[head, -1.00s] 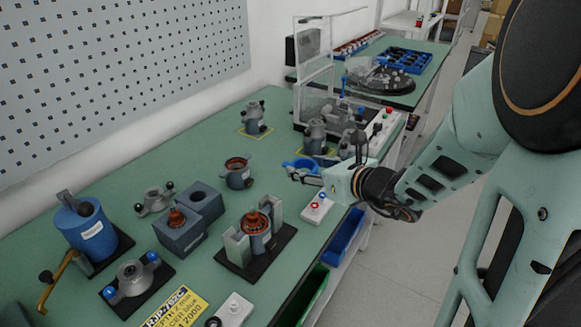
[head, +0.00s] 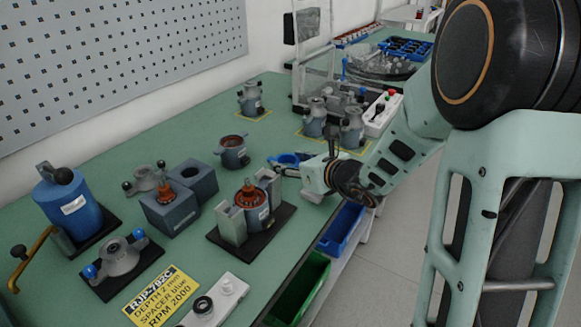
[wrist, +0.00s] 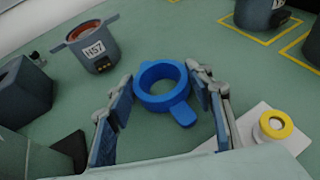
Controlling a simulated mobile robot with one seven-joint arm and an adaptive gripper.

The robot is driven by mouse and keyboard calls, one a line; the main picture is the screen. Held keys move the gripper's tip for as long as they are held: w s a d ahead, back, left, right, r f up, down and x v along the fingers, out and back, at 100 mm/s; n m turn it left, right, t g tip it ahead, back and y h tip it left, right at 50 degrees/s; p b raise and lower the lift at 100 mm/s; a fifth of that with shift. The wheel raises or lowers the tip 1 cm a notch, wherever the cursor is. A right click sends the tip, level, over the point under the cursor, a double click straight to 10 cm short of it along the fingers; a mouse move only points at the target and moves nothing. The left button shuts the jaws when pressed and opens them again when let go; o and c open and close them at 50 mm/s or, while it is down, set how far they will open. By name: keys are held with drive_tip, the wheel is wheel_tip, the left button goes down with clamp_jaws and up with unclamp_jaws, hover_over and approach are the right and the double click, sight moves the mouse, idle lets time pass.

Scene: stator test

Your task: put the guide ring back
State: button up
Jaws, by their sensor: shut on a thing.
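The guide ring is a blue ring with a short tab (wrist: 149,94), seen from above in the wrist view. My gripper (wrist: 160,74) is shut on it, with one finger at each side of the ring. In the head view, my gripper (head: 291,164) holds the blue ring (head: 284,158) over the bench near its front edge, to the right of a grey housing (head: 232,154). That housing, labelled N57 (wrist: 94,52), has a copper-coloured inside. A stator unit with a reddish top (head: 250,205) stands between two grey blocks on a black base, left of and nearer than my gripper.
A blue canister (head: 70,212), a grey two-hole block (head: 172,213) and a blue-knobbed fixture (head: 119,257) stand to the left. Grey housings (head: 314,120) stand behind my gripper. A white block with a yellow-rimmed button (wrist: 272,125) is close by. Bins hang below the front edge.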

drive_tip(key=shift+f, duration=0.2)
drive_tip(key=o, duration=1.1)
drive_tip(key=shift+r, duration=0.1)
drive_tip(key=shift+c, duration=0.2)
drive_tip(key=shift+r, duration=0.15)
drive_tip(key=shift+s+d+r, duration=0.1)
drive_tip(key=shift+r, duration=0.1)
drive_tip(key=p+v, duration=0.2)
drive_tip(key=v, duration=0.9)
drive_tip(key=shift+s+d+p, duration=0.25)
drive_tip(key=shift+s+p, duration=0.05)
